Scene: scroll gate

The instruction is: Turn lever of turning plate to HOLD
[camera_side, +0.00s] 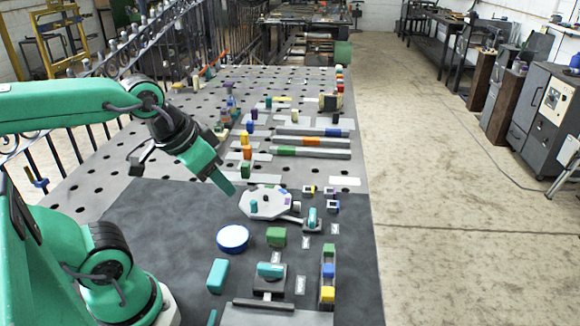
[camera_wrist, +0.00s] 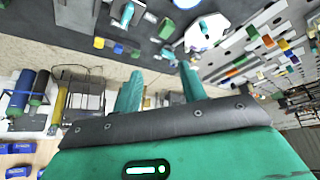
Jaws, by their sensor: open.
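The turning plate is probably the white many-sided plate (camera_side: 270,210) on the dark mat; it also shows at the top of the wrist view (camera_wrist: 208,30). A teal peg (camera_side: 253,206) stands on its left part. A pale arm (camera_side: 290,218) reaches from its lower right side toward a teal handle (camera_side: 312,217) on a small grey base. I cannot tell which part is the lever, and no HOLD lettering is readable. My gripper (camera_side: 226,186) is above and left of the plate, apart from it. In the wrist view its two fingers (camera_wrist: 158,74) are spread and empty.
A blue-rimmed disc (camera_side: 233,239), a green block (camera_side: 276,237) and a teal block (camera_side: 217,276) lie nearer. Another teal handle (camera_side: 270,270) sits on a grey base. A rack (camera_side: 328,275) of coloured blocks stands right. Rails (camera_side: 312,141) and blocks crowd the perforated table beyond.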

